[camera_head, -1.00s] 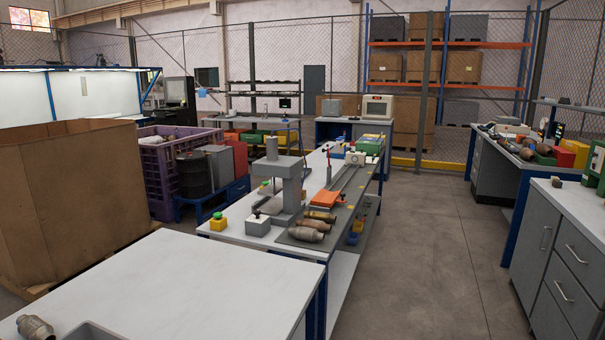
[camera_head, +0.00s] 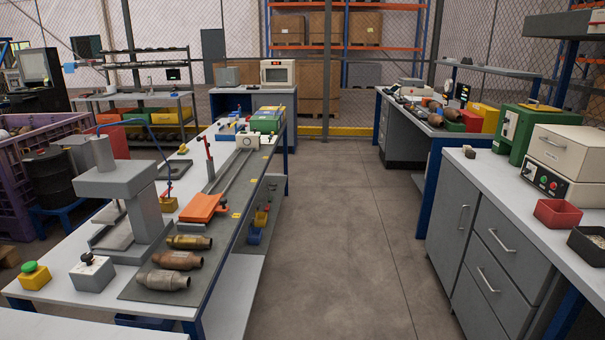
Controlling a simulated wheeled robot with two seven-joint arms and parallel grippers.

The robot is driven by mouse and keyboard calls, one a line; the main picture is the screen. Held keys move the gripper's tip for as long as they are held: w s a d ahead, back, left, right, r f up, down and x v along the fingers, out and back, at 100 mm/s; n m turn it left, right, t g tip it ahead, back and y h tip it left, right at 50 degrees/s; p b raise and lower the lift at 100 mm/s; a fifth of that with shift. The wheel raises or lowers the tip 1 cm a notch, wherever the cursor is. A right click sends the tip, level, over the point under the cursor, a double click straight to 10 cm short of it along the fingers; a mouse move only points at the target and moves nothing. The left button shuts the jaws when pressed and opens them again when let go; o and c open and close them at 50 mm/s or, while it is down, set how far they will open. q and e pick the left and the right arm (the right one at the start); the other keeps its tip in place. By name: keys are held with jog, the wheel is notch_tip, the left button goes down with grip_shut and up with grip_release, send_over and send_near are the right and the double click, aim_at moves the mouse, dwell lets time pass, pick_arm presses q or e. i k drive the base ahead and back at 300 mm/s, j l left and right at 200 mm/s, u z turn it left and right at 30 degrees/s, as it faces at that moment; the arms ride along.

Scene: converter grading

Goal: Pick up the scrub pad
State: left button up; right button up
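I cannot make out a scrub pad for certain in the head view. Neither of my grippers is in view.
A long workbench (camera_head: 222,212) on the left holds a grey press (camera_head: 128,206), metal converters (camera_head: 178,260) and an orange fixture (camera_head: 204,208). A green case (camera_head: 535,130) and a red tray (camera_head: 557,213) are on the right counter. The concrete aisle (camera_head: 345,230) between is clear.

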aim_at(183, 150)
jog(key=i+u, duration=0.1)
jog(key=i, duration=0.4)
jog(key=i+l+u, duration=0.15)
jog(key=i, duration=0.35)
jog(key=i+l+u, duration=0.1)
jog(key=i, duration=0.4)
jog(key=i+l+u, duration=0.1)
jog(key=i, duration=0.4)
jog(key=i+l+u, duration=1.1)
jog(key=z, duration=0.5)
jog(key=l+z, duration=0.1)
jog(key=z, duration=0.85)
jog(key=i+z, duration=0.1)
jog(key=z, duration=0.85)
jog(key=i+j+u, duration=0.1)
jog(key=i+u, duration=0.35)
jog(key=i, duration=0.5)
jog(key=i+l+u, duration=0.2)
jog(key=i+u, duration=0.25)
jog(key=i, duration=2.25)
jog(key=i+l+u, duration=0.1)
jog(key=i, duration=0.8)
jog(key=i+l, duration=0.1)
jog(key=i, duration=0.8)
jog(key=i+l, duration=0.1)
jog(key=i, duration=0.8)
jog(key=j+u, duration=0.05)
